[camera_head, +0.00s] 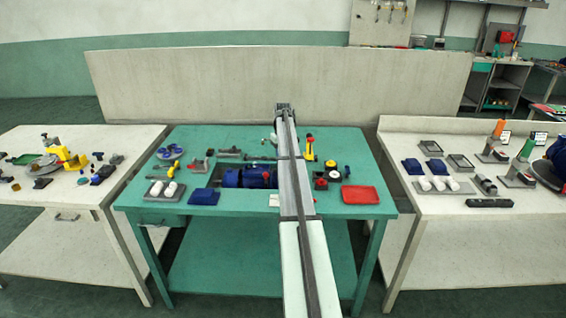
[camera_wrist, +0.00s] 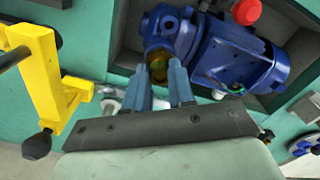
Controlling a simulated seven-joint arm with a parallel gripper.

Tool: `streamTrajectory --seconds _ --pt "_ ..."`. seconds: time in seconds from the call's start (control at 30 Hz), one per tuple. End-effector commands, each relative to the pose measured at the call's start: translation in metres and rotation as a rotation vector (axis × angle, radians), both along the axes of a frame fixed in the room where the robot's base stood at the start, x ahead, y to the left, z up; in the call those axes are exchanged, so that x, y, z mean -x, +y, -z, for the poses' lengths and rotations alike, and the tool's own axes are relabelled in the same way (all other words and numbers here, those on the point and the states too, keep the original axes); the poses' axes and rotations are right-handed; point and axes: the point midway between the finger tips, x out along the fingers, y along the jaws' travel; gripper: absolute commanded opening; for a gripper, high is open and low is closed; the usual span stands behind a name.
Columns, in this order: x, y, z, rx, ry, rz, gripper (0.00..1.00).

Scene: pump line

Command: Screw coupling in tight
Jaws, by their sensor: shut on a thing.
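The blue pump (camera_wrist: 228,52) lies in a dark recess in the green table in the wrist view; it also shows in the head view (camera_head: 248,178), left of my arm. A brass-yellow coupling (camera_wrist: 158,62) sits at the round blue opening at the pump's left end. My gripper (camera_wrist: 159,72) has its two blue-grey fingers at this coupling, one on each side, and is shut on it. How deep the coupling sits in the opening cannot be told.
In the wrist view a yellow frame (camera_wrist: 50,80) with a black knob stands close on the left, and a red knob (camera_wrist: 246,11) is above the pump. In the head view a red tray (camera_head: 360,195) lies at the green table's right front. Side tables hold other parts.

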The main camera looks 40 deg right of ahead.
Motion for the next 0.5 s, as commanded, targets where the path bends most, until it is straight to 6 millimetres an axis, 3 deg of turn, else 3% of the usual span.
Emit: streamTrajectory --seconds 0.5 --pt "0.0001 0.0001 0.0005 0.000 0.000 0.472 0.02"
